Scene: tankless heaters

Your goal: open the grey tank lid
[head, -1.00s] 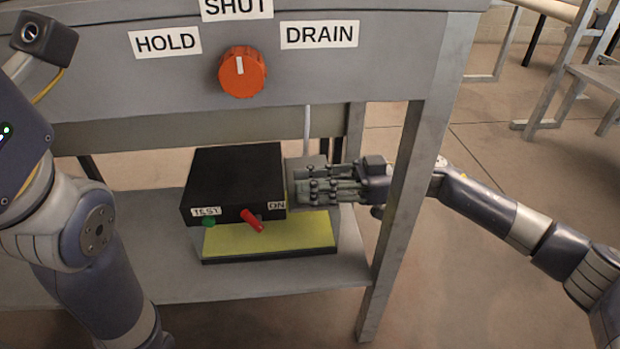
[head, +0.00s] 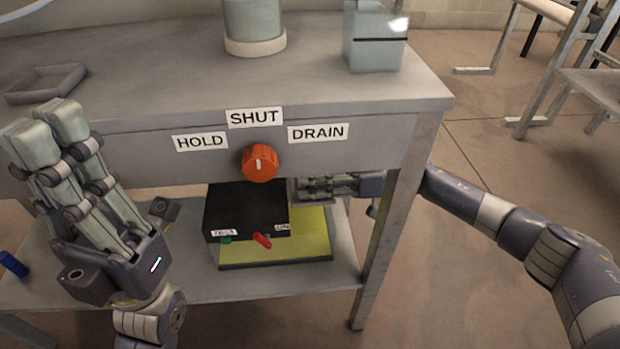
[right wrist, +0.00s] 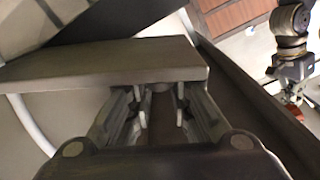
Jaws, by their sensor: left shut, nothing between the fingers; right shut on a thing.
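My right gripper (head: 325,188) reaches in under the table top from the right, beside the black box. In the right wrist view its fingers (right wrist: 160,105) are shut on a flat grey plate (right wrist: 105,62). I cannot tell whether this plate is the tank lid; in the head view it is mostly hidden by the table edge and the gripper. A grey box-shaped tank (head: 375,52) with a dark seam below its top stands on the table's right end, its top partly cut off. My left gripper (head: 48,132) is shut and empty, fingers up, in front of the table's left side.
The black box (head: 245,208) has a red lever (head: 262,240) and sits over a yellow base (head: 290,248) on the lower shelf. An orange knob (head: 260,163) is on the table front. A cylinder (head: 254,22) and a shallow tray (head: 45,83) stand on top.

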